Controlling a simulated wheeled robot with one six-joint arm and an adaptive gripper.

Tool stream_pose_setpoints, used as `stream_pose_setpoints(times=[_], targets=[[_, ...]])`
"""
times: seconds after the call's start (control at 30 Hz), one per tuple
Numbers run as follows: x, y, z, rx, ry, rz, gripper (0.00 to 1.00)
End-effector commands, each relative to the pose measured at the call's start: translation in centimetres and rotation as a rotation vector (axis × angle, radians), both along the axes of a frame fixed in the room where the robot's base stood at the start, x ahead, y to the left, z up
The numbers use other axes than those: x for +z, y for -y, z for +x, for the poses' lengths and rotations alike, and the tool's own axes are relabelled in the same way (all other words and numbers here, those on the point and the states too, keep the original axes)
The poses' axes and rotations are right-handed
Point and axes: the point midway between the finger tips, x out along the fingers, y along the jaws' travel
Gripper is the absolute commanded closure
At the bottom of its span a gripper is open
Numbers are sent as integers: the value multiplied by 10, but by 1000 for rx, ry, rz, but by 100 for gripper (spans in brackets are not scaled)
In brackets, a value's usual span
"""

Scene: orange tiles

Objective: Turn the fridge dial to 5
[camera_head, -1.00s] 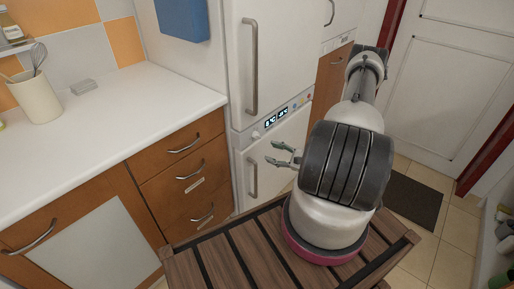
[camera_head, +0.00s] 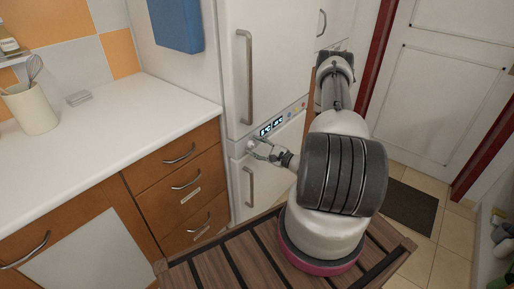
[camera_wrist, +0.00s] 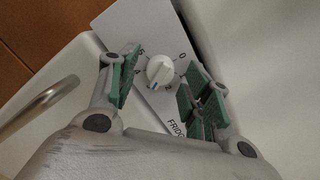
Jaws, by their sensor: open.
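The fridge dial (camera_wrist: 160,71) is a white round knob on a white panel in the wrist view. Numbers ring it, with 0 at the upper right and 5 at the upper left; part of the word "FRIDGE" shows below. My gripper (camera_wrist: 158,88) is open, its green-padded fingers on either side of the dial with gaps to it. I cannot tell how far the fingertips are from the panel. In the head view my gripper (camera_head: 254,148) is at the left end of the fridge's control strip, and the dial is small there (camera_head: 251,145).
The fridge (camera_head: 262,60) has a lit display (camera_head: 271,126) and coloured buttons right of the dial. A door handle (camera_head: 249,185) stands below the strip; a handle also shows at the left in the wrist view (camera_wrist: 40,105). The white counter (camera_head: 130,110) and drawers are left.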

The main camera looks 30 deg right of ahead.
Motion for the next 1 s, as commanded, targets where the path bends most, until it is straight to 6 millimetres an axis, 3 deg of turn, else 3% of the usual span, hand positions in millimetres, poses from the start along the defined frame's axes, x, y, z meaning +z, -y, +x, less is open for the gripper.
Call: stream_pose_setpoints(times=[0.13,0.3,0.4,0.73,1.0], targets=[[0,0,0,0,0,0,53],[0,0,0,0,0,0,84],[0,0,0,0,0,0,97],[0,0,0,0,-15,39,97],[-1,0,0,0,-70,196,97]])
